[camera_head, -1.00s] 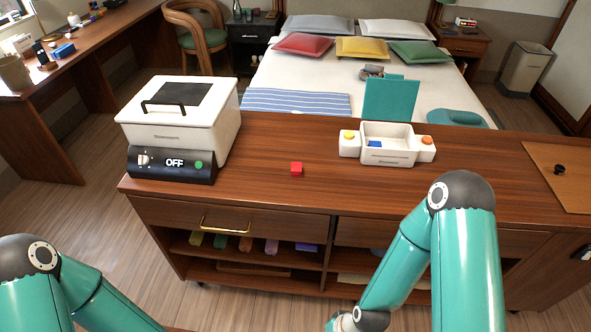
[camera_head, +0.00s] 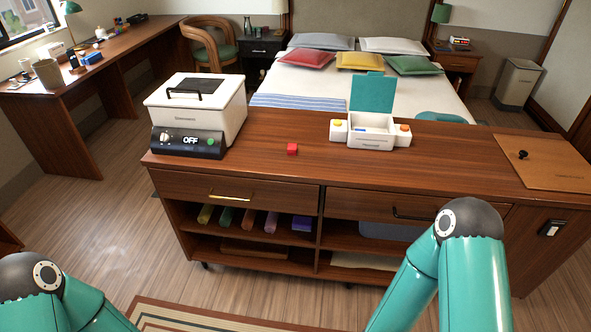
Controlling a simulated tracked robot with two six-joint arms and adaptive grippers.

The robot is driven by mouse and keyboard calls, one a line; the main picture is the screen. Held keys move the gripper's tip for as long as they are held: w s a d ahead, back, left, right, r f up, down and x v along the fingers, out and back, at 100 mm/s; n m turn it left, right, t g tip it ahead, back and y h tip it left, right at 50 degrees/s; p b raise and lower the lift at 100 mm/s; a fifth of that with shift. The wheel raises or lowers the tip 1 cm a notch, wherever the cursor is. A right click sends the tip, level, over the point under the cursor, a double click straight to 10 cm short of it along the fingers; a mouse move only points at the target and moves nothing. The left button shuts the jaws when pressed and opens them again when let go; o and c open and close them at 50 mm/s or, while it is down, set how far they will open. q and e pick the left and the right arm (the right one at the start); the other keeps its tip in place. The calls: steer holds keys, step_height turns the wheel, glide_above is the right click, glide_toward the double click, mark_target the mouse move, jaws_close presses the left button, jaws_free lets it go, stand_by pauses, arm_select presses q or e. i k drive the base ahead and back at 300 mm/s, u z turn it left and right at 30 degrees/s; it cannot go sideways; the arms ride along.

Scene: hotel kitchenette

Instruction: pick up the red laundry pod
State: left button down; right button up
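My left and right arms show at the bottom corners of the view. Both of their grippers are out of the picture, below the frame. Nothing touches the red cube.
The white appliance (camera_head: 207,100) has a dark control panel reading OFF. The white box (camera_head: 369,141) has a raised teal lid (camera_head: 373,94) and something blue inside. A brown board (camera_head: 545,160) lies at the counter's right end. Counter around the cube is clear.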

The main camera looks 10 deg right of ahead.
mark_target(292, 148)
steer(key=z, duration=0.05)
steer(key=k, duration=0.45)
steer(key=u, duration=0.7)
steer(key=i, duration=1.95)
steer(key=z, duration=0.8)
